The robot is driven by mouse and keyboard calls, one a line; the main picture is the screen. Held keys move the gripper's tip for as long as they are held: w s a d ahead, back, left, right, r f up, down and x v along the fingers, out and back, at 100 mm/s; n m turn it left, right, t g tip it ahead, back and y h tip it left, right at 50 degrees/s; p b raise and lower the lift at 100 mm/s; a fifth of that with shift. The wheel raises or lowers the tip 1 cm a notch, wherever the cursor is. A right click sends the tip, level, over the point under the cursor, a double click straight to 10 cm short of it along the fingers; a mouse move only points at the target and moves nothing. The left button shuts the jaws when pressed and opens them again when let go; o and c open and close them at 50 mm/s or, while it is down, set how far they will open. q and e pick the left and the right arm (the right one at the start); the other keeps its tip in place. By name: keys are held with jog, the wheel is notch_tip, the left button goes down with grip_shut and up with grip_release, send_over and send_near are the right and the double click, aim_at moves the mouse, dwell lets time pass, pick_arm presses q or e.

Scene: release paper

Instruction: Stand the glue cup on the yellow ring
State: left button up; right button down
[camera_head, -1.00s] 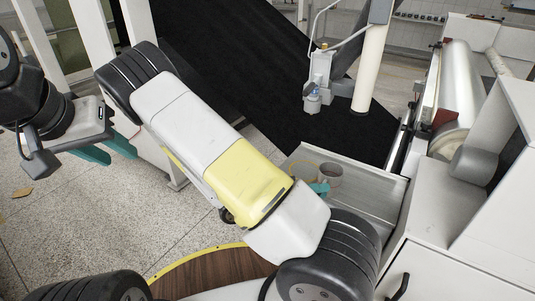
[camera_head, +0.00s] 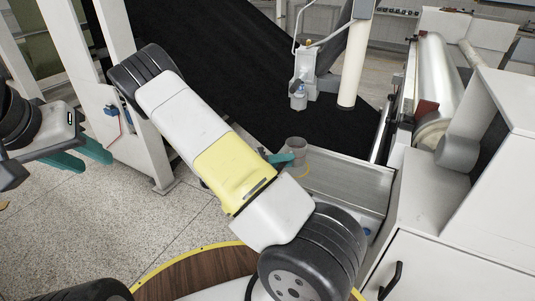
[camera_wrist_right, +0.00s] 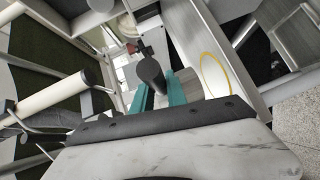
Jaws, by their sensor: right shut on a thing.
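The glue cup (camera_head: 297,149) is a small greyish cup, roughly upright at the back left of the metal tray in the head view. My right gripper (camera_head: 283,158) has its teal fingers shut on the cup from the left. In the right wrist view my right gripper (camera_wrist_right: 160,88) shows its two teal fingers; what lies between them is hard to make out. The yellow ring (camera_wrist_right: 203,73) lies flat on a pale surface right of the fingers there. In the head view only a faint bit shows by the cup's base. My left gripper (camera_head: 80,157) is open and empty at the far left.
The metal tray (camera_head: 345,183) is otherwise mostly bare. A white cabinet (camera_head: 440,250) and a roller (camera_head: 440,90) stand at its right. Black web material (camera_head: 220,70) slopes behind it.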

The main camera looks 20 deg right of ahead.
jog(key=shift+w, duration=0.3)
jog(key=shift+w+f, duration=0.1)
jog(key=shift+f, duration=1.6)
jog(key=shift+f, duration=0.1)
jog(key=c, duration=1.3)
grip_release()
jog(key=shift+f, duration=0.1)
jog(key=shift+c, duration=0.2)
